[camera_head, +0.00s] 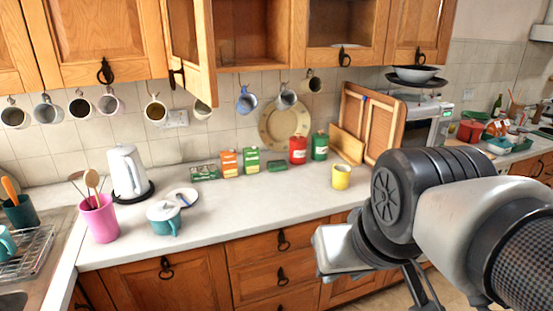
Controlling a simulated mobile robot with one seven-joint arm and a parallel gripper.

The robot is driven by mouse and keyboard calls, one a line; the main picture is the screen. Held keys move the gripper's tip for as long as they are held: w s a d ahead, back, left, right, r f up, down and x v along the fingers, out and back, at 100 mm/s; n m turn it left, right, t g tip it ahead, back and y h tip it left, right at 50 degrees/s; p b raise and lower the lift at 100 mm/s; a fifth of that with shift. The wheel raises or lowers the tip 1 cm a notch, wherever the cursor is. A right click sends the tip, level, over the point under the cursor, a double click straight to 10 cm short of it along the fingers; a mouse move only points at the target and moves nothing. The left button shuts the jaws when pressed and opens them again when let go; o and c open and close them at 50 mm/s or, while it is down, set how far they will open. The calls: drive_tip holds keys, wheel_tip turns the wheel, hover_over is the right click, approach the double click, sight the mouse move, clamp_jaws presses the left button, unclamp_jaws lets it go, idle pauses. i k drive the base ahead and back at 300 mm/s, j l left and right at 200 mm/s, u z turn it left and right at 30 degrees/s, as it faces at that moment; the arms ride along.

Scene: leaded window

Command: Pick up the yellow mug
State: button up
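My arm fills the lower right of the view, with my gripper (418,287) pointing down in front of the counter, below and to the right of the mug. The gripper is apart from the mug. Only part of its dark fingers shows at the bottom edge, so I cannot tell whether it is open or shut.
Behind the mug stand a red canister (298,150), a green canister (319,146) and wooden boards (369,124). To the left are a teal pot (163,218), a white kettle (127,172) and a pink utensil cup (100,218). Several mugs hang above. An upper cabinet door (192,48) stands open.

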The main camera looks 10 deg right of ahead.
sight(341, 173)
drive_tip(key=i+l+u, duration=0.1)
drive_tip(key=i+l, duration=0.15)
drive_tip(key=i+l+u, duration=0.15)
drive_tip(key=l, duration=0.2)
drive_tip(key=i+l+u, duration=0.1)
drive_tip(key=i+l, duration=0.15)
drive_tip(key=i+l+u, duration=0.15)
drive_tip(key=l, duration=0.3)
drive_tip(key=i+l+u, duration=0.1)
drive_tip(key=i+l, duration=0.15)
drive_tip(key=l, duration=0.15)
drive_tip(key=i+l+u, duration=0.15)
drive_tip(key=l, duration=0.25)
drive_tip(key=i+l+u, duration=0.1)
drive_tip(key=l, duration=0.3)
